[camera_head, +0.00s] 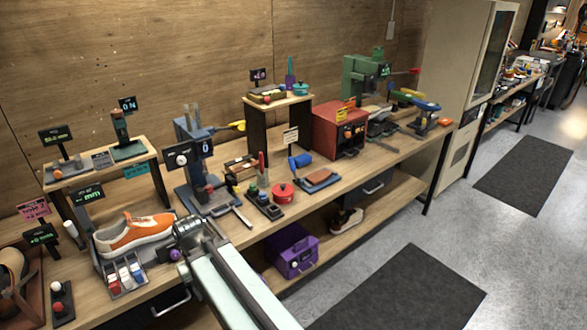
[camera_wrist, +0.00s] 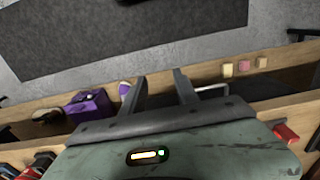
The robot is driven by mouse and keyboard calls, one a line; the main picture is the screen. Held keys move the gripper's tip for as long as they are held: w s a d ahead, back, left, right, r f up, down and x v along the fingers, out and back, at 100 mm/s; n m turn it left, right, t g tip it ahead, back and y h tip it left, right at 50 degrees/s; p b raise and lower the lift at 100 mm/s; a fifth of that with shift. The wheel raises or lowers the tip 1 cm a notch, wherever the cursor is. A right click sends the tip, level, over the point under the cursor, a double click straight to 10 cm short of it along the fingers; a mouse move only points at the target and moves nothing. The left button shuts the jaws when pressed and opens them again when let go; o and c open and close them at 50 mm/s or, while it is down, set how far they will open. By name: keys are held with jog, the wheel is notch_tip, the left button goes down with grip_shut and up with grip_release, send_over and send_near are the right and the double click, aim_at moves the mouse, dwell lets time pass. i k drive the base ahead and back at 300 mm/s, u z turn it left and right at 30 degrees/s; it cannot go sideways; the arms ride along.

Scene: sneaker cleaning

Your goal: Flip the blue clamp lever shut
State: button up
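A blue bar-shaped lever (camera_head: 424,104) tops a small blue and red fixture (camera_head: 424,122) near the far right end of the workbench. It looks like the clamp lever, but it is too small to tell its exact angle or whether it is shut. A yellow and a green handle lie close on its left. My gripper (camera_wrist: 158,88) is open and empty in the wrist view, its two dark fingers apart above the bench's front edge and lower shelf. In the head view my arm's end (camera_head: 192,238) is near the sneaker, far from the blue lever. The lever is not in the wrist view.
An orange sneaker (camera_head: 135,234) stands on the bench at left. A blue press (camera_head: 190,155), a red box (camera_head: 338,130) and a green machine (camera_head: 362,78) stand along it. A purple case (camera_head: 292,252) sits on the lower shelf. The floor in front is clear apart from mats.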

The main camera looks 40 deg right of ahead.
aim_at(292, 164)
jog(key=u, duration=1.95)
jog(key=k, duration=1.2)
jog(key=z, duration=0.9)
jog(key=i, duration=1.05)
jog(key=u, duration=0.05)
